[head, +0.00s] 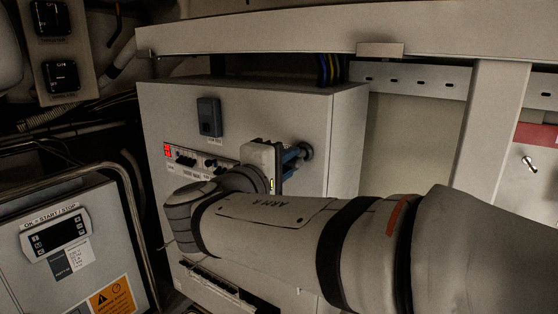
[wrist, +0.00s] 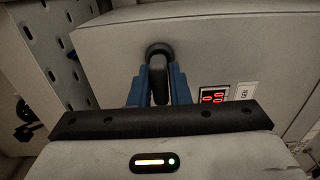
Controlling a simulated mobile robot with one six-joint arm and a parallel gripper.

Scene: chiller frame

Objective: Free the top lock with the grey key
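The grey cabinet (head: 235,112) has a dark round fitting (head: 306,150) near its right front edge. It also shows in the wrist view (wrist: 159,49). A dark bar-like handle (wrist: 159,88) runs from it towards my gripper. My gripper (wrist: 159,80) has blue fingers on both sides of this handle, with no clear gap, so it looks shut on it. In the head view my gripper (head: 291,156) is at the cabinet front. I cannot tell whether the handle is the grey key or part of the lock. The keyhole is hidden.
A red display (head: 168,150) and small switches sit left of my gripper. A dark box (head: 209,117) is mounted above them. A controller (head: 55,232) stands at the lower left. A metal T-shaped piece (head: 529,164) is on the right wall below a red strip. A beam (head: 300,32) crosses above.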

